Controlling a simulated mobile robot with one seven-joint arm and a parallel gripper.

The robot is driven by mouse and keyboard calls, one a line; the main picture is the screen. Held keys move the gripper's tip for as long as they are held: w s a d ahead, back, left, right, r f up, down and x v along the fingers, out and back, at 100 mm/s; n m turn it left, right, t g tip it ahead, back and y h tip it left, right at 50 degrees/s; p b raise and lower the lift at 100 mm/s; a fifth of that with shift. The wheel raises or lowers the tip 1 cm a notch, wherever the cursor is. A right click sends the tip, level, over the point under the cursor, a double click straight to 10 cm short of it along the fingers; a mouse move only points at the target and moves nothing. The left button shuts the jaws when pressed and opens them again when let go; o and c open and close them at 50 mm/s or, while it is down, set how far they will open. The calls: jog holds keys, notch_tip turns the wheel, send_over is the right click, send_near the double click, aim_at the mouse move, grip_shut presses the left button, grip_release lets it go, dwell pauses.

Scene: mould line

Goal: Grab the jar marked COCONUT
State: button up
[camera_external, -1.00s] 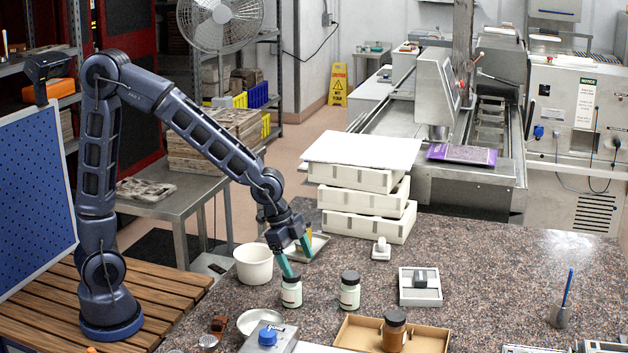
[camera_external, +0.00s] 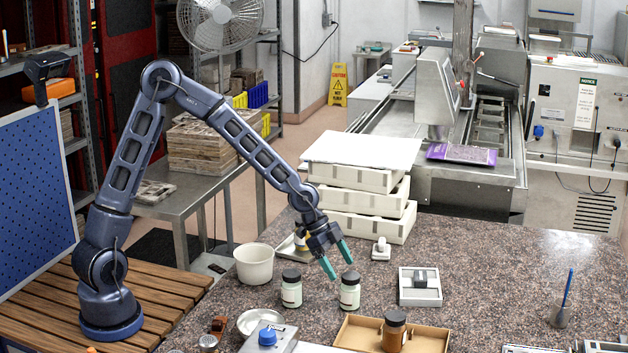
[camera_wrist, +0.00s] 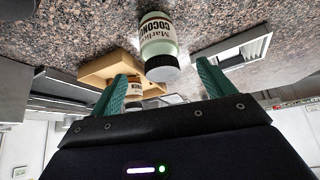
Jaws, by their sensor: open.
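The jar marked COCONUT (camera_wrist: 158,40) shows in the wrist view, with a pale green body, white label and black lid. It appears to be the right-hand of two similar jars (camera_external: 349,293) in the external view, upright on the speckled counter. My gripper (camera_external: 338,264) is open and empty, just above and slightly left of that jar. In the wrist view the jar's lid lies between the two teal fingers (camera_wrist: 162,76), apart from both. The label is not readable in the external view.
A similar jar (camera_external: 291,290) stands close on the left. A cardboard tray (camera_external: 350,330) holding an amber jar (camera_external: 394,330) is in front. A grey-white box (camera_external: 420,299) is to the right. A white tub (camera_external: 254,265) and stacked moulds (camera_external: 365,203) stand further back.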

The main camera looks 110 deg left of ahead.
aim_at(351, 288)
jog(key=shift+x, duration=4.15)
jog(key=shift+s+f, duration=0.1)
jog(key=shift+s, duration=0.05)
jog(key=c, duration=1.2)
